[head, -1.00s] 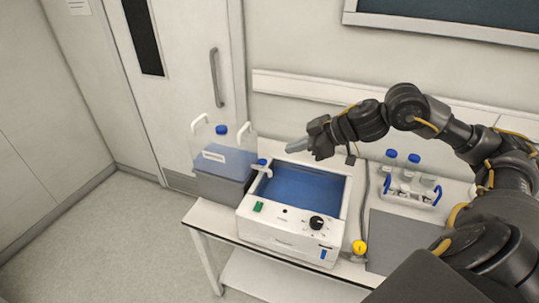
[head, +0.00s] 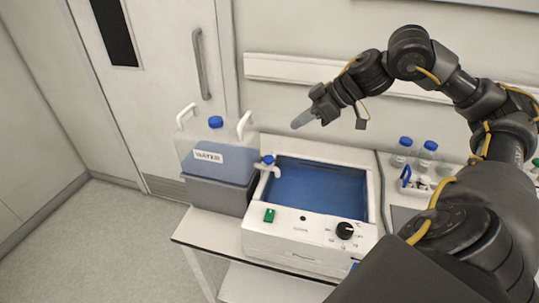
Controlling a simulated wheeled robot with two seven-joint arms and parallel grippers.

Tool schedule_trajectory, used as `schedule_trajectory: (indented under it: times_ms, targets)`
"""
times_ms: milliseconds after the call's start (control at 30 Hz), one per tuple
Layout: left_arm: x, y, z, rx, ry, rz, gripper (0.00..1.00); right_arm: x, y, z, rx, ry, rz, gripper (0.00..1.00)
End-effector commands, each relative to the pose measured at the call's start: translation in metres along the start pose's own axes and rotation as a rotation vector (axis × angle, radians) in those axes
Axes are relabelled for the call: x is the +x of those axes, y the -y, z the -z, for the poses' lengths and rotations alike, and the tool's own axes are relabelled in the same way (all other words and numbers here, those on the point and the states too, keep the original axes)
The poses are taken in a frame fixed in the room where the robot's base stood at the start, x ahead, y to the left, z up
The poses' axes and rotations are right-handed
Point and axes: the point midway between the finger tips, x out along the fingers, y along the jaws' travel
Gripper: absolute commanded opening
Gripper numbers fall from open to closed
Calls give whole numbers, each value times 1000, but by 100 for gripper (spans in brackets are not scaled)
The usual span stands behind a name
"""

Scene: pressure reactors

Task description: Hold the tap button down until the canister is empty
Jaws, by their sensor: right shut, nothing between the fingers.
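The water canister (head: 212,150) is a clear jug with a blue cap, white handles and a "WATER" label. It stands on a grey block beside the bath, with bluish water in its lower part. The tap (head: 268,169) has a blue button (head: 268,159) on top and sits at the left edge of the white water bath (head: 310,240), whose basin looks blue. My right gripper (head: 300,121) is shut and empty, in the air above and to the right of the tap button, apart from it. My left gripper is out of view.
The bath has a green switch (head: 269,215) and a black dial (head: 344,230) on its front. A rack with capped bottles (head: 426,155) stands on the right of the bench. A door with a handle (head: 201,64) is behind, and floor is clear at left.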

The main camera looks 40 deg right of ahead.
Motion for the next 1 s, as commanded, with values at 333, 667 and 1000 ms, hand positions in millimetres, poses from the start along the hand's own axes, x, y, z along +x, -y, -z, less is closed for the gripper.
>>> schedule_trajectory:
  times_ms: [333,667,1000]
  targets:
    - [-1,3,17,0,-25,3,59,-4,-1,-5,7,5,-6,0]
    - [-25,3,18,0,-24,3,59,35,0,0,8,0,2,0]
    - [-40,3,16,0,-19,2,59,104,-1,-9,7,8,-2,0]
